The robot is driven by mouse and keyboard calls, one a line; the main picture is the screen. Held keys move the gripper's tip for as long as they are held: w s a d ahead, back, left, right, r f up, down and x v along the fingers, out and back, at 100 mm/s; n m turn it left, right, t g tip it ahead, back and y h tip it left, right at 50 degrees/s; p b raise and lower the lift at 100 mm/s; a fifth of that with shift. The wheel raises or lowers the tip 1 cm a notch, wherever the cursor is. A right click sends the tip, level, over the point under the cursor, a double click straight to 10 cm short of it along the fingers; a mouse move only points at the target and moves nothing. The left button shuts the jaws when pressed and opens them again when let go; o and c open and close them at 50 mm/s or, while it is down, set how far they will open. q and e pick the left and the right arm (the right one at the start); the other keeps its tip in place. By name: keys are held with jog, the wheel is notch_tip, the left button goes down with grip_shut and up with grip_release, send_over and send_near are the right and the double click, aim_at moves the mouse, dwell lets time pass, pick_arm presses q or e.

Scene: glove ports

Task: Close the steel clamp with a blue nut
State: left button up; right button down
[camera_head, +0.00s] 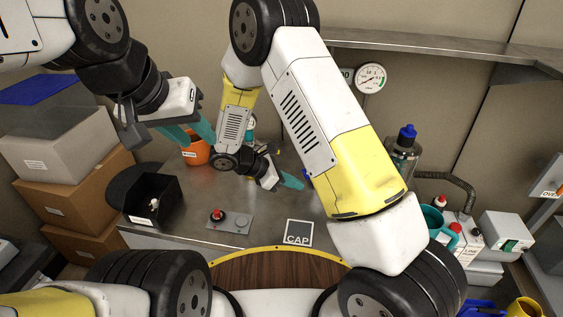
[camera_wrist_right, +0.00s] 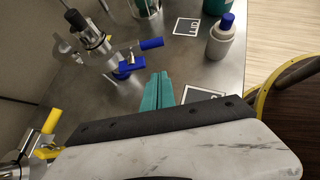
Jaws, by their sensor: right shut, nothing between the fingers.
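A steel clamp (camera_wrist_right: 95,42) with blue parts shows in the right wrist view at upper left. A blue-tipped lever (camera_wrist_right: 151,43) sticks out to the right from it, and a blue nut (camera_wrist_right: 130,66) sits below the lever. My right gripper (camera_head: 292,181) is shut and empty over the bench. Its teal fingers (camera_wrist_right: 162,76) point towards the clamp, just right of and below the blue nut, apparently without touching it. In the head view I cannot make out this clamp; my right arm covers part of the bench. My left gripper (camera_head: 198,128) is open and empty at upper left.
A yellow-handled fitting (camera_wrist_right: 46,140) stands at lower left in the wrist view. A blue-capped bottle (camera_wrist_right: 221,38) stands at right. An orange pot (camera_head: 196,152), a black bin (camera_head: 154,203), a red button (camera_head: 217,215) and a CAP mat (camera_head: 299,232) are on the steel bench.

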jog(key=shift+w+d, duration=0.2)
jog(key=shift+d, duration=0.55)
jog(key=shift+w+d, duration=0.15)
jog(key=shift+d, duration=0.65)
jog(key=shift+w+d, duration=0.2)
jog(key=shift+d, duration=0.55)
jog(key=shift+r, duration=0.1)
